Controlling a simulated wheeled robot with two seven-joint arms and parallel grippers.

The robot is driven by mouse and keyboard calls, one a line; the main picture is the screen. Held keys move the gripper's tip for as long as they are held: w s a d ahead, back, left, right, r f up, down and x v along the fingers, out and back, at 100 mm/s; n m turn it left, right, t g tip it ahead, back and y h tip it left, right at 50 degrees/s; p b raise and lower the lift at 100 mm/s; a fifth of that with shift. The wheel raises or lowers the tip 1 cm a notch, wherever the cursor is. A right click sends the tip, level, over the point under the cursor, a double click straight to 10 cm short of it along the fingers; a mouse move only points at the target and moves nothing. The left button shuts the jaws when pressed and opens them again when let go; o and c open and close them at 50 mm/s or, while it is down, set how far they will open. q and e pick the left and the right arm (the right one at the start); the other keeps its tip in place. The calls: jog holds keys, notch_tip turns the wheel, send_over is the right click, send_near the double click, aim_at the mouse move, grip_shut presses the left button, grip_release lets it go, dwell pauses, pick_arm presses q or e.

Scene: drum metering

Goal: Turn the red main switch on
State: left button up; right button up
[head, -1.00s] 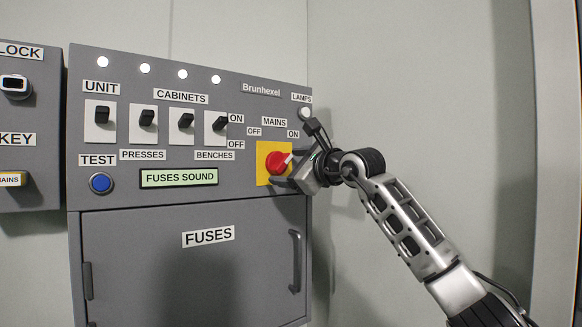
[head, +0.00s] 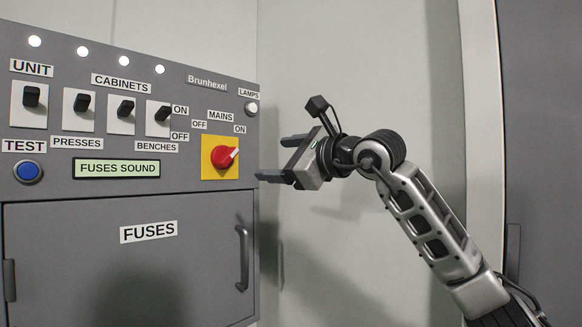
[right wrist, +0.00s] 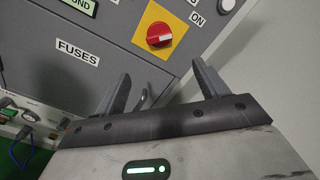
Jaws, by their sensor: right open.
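The red main switch (head: 223,157) is a round knob on a yellow plate (head: 209,171) at the right of the grey panel. Its white pointer is turned up and to the right, toward the ON label (head: 240,129) and away from the OFF label (head: 199,124). The knob also shows in the right wrist view (right wrist: 158,36), beyond the fingers. My right gripper (head: 273,158) is open and empty, to the right of the switch and apart from it. Its two fingers are spread in the right wrist view (right wrist: 161,70). My left gripper is not in view.
A row of black cabinet switches (head: 121,110), a blue test button (head: 28,170) and a green display (head: 117,168) reading FUSES SOUND are left of the switch. Below is the fuse door (head: 125,275) with a handle (head: 243,258). Bare wall lies right of the panel.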

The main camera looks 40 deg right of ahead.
jog(key=s, duration=0.2)
jog(key=shift+s+d, duration=0.1)
jog(key=shift+s, duration=0.2)
dwell(0.3)
